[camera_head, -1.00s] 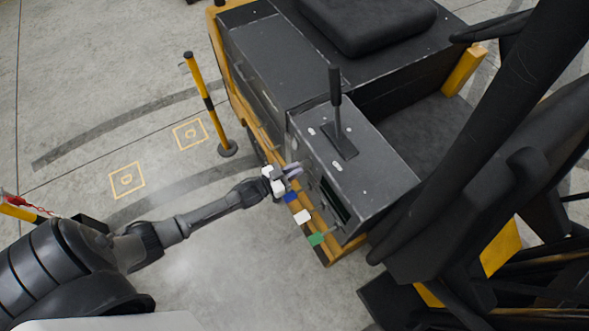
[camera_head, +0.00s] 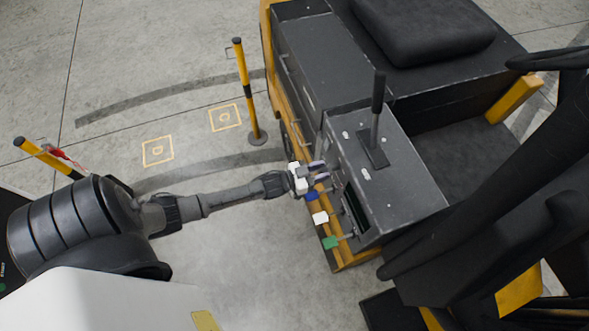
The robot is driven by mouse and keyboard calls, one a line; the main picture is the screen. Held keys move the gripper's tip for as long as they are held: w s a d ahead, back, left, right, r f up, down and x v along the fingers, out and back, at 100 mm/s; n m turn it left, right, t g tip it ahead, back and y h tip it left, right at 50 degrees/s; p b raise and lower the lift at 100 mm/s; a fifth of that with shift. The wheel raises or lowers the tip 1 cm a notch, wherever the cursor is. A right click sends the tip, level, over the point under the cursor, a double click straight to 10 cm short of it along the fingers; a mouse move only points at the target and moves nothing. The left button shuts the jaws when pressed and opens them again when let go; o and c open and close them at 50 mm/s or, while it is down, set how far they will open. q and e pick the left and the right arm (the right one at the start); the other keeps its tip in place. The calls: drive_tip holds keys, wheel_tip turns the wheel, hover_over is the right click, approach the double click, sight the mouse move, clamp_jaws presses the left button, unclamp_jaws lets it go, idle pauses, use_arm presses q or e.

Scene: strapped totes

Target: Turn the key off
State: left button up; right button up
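My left gripper (camera_head: 320,171) is at the left side of the dark control console (camera_head: 394,194) of the yellow-and-black vehicle. Its two pale fingers point right toward the console's side face and look apart, with a small gap between them. I cannot make out a key; it is too small or hidden near the fingers. I cannot tell whether the fingers touch the console. Blue (camera_head: 312,196), white (camera_head: 320,217) and green (camera_head: 330,242) tags hang along the side just below the gripper. My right gripper is not in view.
A black lever (camera_head: 377,105) stands on the console top. The vehicle's black seat (camera_head: 425,28) is behind it. A yellow-and-black post (camera_head: 247,90) stands left of the vehicle. Dark bars fill the right side. The concrete floor on the left is mostly clear.

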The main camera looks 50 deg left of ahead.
use_arm(q)
drive_tip(key=b+v, duration=0.2)
drive_tip(key=v, duration=1.1)
drive_tip(key=shift+s, duration=0.25)
